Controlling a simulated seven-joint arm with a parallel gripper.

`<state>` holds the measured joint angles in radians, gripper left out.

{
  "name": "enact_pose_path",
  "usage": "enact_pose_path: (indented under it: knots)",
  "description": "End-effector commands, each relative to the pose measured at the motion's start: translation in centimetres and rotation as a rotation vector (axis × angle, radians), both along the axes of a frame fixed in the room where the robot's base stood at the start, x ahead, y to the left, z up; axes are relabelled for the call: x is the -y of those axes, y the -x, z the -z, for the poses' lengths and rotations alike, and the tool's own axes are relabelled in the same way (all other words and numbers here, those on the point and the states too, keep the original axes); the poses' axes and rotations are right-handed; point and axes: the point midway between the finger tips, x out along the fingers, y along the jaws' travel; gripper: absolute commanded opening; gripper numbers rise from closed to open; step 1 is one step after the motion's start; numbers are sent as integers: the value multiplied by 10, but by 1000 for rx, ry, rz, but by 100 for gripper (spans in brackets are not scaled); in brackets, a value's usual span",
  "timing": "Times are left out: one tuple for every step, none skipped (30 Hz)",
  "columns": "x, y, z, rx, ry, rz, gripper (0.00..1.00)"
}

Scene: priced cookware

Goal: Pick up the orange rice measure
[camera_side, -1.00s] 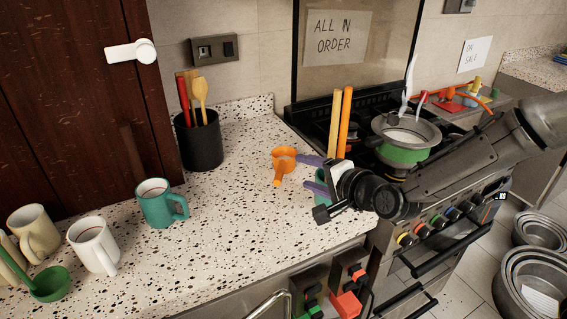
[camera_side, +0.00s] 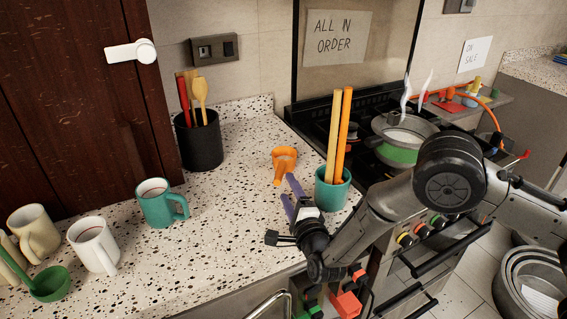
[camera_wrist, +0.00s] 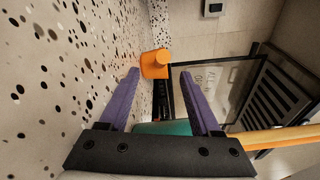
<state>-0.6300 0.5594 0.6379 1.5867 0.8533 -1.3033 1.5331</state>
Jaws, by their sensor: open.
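The orange rice measure (camera_side: 284,160) stands on the speckled counter near the stove in the side view. It also shows beyond the fingertips in the wrist view (camera_wrist: 155,64), a little nearer the left finger. My gripper (camera_side: 288,190) has purple fingers, spread apart with nothing between them. In the side view the fingers point up the picture toward the orange measure, with a small gap to it. In the wrist view my gripper (camera_wrist: 158,74) is open, and the measure lies ahead of the gap.
A teal pot (camera_side: 332,188) with two long sticks stands just right of my gripper. The stove holds a steaming green pan (camera_side: 400,150). A black utensil crock (camera_side: 199,145), a teal mug (camera_side: 158,206) and a white mug (camera_side: 93,247) are to the left. The counter between is clear.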

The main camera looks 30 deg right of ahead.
Motion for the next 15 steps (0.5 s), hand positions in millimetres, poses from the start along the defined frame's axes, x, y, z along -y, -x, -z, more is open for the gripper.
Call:
enact_pose_path:
  knots:
    - [2, -6, 0, 1, 0, 1, 64]
    - [2, -8, 0, 1, 0, 1, 64]
    - [3, -11, 0, 1, 0, 1, 64]
    - [3, -12, 0, 1, 1, 0, 64]
    - [3, -13, 0, 0, 0, 0, 64]
    - [4, -15, 0, 0, 0, 0, 64]
    - [4, -18, 0, 0, 0, 1, 64]
    - [5, -21, 0, 0, 0, 1, 64]
    - [7, -26, 0, 1, 0, 1, 64]
    - [8, -30, 0, 2, 0, 1, 64]
    - [9, -35, -1, 2, -1, 2, 64]
    - [11, -41, 0, 0, 0, 3, 64]
    - [12, -45, -1, 0, 1, 2, 64]
    - [12, -49, -1, 2, 0, 1, 64]
    - [12, -54, 0, 1, 1, 1, 64]
